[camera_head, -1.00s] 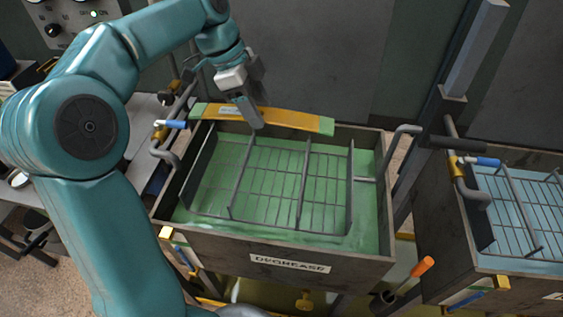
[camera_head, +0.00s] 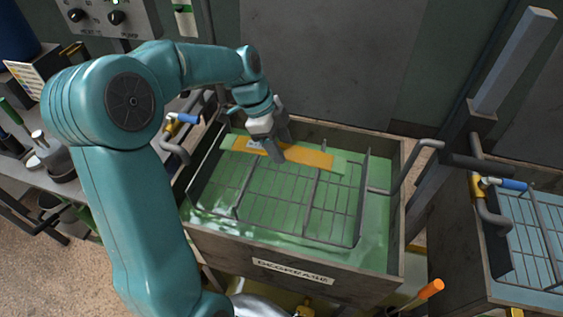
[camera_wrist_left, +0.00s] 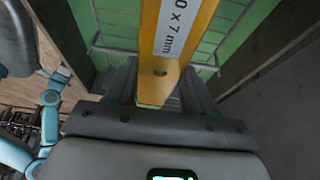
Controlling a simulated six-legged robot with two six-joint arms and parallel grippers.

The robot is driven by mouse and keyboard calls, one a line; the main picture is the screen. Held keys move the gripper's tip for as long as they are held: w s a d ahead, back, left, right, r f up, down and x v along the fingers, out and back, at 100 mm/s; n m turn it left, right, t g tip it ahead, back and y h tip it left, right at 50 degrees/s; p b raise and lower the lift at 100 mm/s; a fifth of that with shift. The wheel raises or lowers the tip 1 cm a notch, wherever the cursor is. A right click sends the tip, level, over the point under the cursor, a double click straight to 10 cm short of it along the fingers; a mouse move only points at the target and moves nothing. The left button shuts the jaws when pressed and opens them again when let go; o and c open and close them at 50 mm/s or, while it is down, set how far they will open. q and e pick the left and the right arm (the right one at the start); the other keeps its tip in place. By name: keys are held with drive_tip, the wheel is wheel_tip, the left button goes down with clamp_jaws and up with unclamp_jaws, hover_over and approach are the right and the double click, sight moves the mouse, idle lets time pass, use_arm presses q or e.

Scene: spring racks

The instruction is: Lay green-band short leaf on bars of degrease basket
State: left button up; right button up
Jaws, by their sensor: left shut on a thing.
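The short leaf (camera_head: 303,155) is a yellow-orange strip with green ends and a pale label. In the left wrist view the leaf (camera_wrist_left: 160,80) runs between the fingers, with a small hole and a label. The basket has wire bars and sits in the green liquid of the tank marked DEGREASE (camera_head: 292,272). Whether the leaf touches the bars I cannot tell. My right gripper is not in view.
A second tank (camera_head: 490,290) with blue liquid and a wire basket stands at the right. A grey post (camera_head: 512,60) rises behind it. Bent handles (camera_head: 420,150) stick up at the tank's right side. A bench with cups (camera_head: 60,160) is at the left.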

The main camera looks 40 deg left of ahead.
use_arm(q)
drive_tip(key=f, duration=0.2)
drive_tip(key=shift+w+f, duration=0.25)
drive_tip(key=shift+f, duration=0.05)
drive_tip(key=shift+w+f, duration=0.15)
drive_tip(key=shift+f, duration=0.15)
drive_tip(key=f, duration=0.3)
drive_tip(key=shift+s+f, duration=0.1)
drive_tip(key=shift+s, duration=0.2)
drive_tip(key=shift+w+f, duration=0.15)
drive_tip(key=shift+f, duration=0.2)
drive_tip(key=shift+w+f, duration=0.1)
drive_tip(key=shift+s, duration=0.2)
drive_tip(key=shift+w+f+b, duration=0.25)
drive_tip(key=shift+f+b, duration=0.1)
drive_tip(key=shift+f, duration=0.05)
drive_tip(key=o, duration=1.4)
drive_tip(key=shift+s, duration=0.2)
drive_tip(key=shift+w, duration=0.1)
